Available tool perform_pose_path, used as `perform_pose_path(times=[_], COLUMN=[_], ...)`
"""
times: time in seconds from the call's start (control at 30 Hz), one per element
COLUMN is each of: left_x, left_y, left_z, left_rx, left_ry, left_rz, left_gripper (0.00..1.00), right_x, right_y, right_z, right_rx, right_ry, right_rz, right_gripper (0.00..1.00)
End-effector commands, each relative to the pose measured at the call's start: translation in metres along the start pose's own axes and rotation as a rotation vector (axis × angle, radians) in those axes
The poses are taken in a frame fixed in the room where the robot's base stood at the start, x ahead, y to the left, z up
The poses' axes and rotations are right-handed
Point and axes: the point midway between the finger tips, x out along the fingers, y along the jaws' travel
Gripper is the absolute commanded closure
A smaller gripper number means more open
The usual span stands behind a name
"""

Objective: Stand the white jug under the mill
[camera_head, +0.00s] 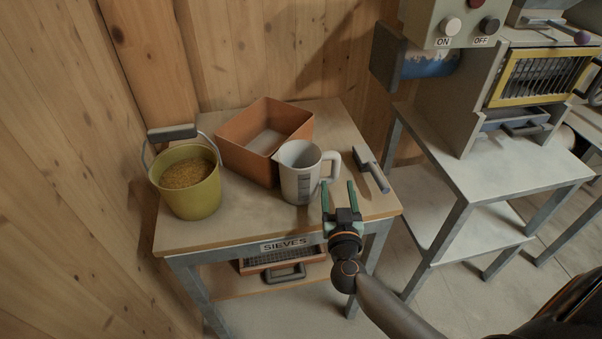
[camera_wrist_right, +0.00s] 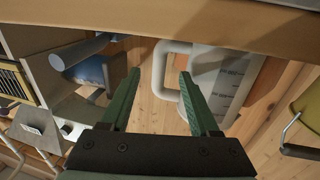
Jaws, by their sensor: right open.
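The white jug (camera_head: 299,172) stands upright on the small wooden-topped table (camera_head: 240,225), its handle facing right. My right gripper (camera_head: 340,196) is open and empty at the table's front edge, just right of the jug and near its handle. In the right wrist view, the open fingers (camera_wrist_right: 157,98) point towards the jug's handle (camera_wrist_right: 172,72), with the jug body (camera_wrist_right: 215,80) to the right. The handle does not look to be between the fingers. The mill (camera_head: 520,90) stands at the right on its own metal stand. My left gripper is not in view.
A yellow bucket of grain (camera_head: 187,180) stands left on the table. An orange open box (camera_head: 240,160) is behind the jug. A grey-handled tool (camera_head: 371,169) lies right of the jug. The mill stand's top (camera_head: 510,170) has free room in front. A floor gap separates the tables.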

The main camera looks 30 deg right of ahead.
Motion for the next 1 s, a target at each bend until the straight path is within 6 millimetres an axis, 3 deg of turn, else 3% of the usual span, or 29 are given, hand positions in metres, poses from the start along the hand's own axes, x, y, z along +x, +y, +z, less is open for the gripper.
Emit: perform_pose_path(times=[0.3,0.63,1.0], left_x=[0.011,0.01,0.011], left_y=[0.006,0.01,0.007], left_z=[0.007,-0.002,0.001], left_rx=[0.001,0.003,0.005], left_ry=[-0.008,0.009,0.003], left_rz=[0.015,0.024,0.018], left_gripper=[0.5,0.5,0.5], right_x=[0.043,0.05,0.049], right_y=[0.001,0.001,0.001], right_z=[0.008,0.008,0.008], right_rx=[0.0,0.0,0.001], right_ry=[0.002,0.0,0.001], right_rz=[0.001,-0.001,-0.001], right_gripper=[0.38,0.39,0.81])
